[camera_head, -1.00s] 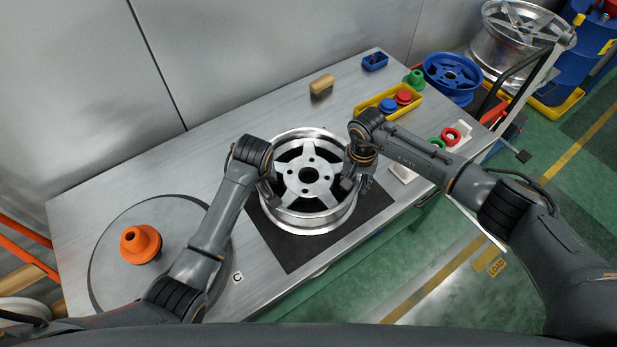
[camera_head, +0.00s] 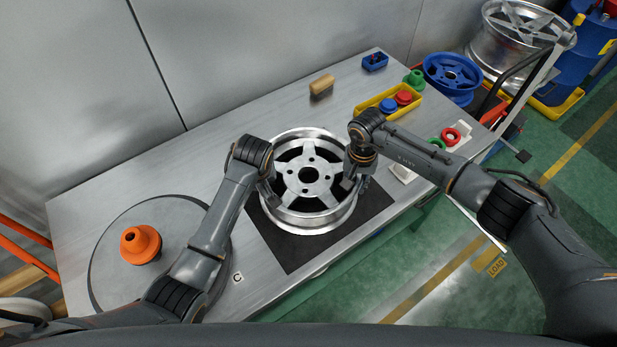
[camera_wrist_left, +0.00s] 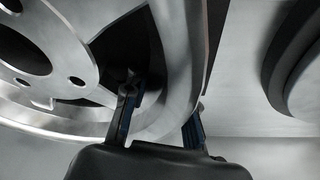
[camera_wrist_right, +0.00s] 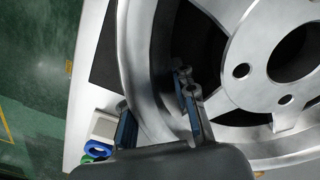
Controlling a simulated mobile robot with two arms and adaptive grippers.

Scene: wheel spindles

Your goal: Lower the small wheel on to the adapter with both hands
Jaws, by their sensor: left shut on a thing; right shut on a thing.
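The small wheel (camera_head: 308,176) is a silver five-spoke rim over the dark mat (camera_head: 292,252), face up. Whether it touches the mat is hard to tell. My left gripper (camera_head: 271,196) is shut on its left rim; in the left wrist view one finger is inside and one outside the rim (camera_wrist_left: 183,75). My right gripper (camera_head: 358,182) is shut on its right rim, and the right wrist view shows the fingers either side of the rim (camera_wrist_right: 150,90). The orange adapter (camera_head: 140,244) stands upright on the round grey plate (camera_head: 105,272) at the left, apart from the wheel.
A yellow tray (camera_head: 372,110) with red and blue parts, a wooden block (camera_head: 321,85) and a blue box (camera_head: 375,61) lie at the back. Green and red rings (camera_head: 450,136) lie right. A blue wheel (camera_head: 452,76) stands behind. Bare table lies between mat and plate.

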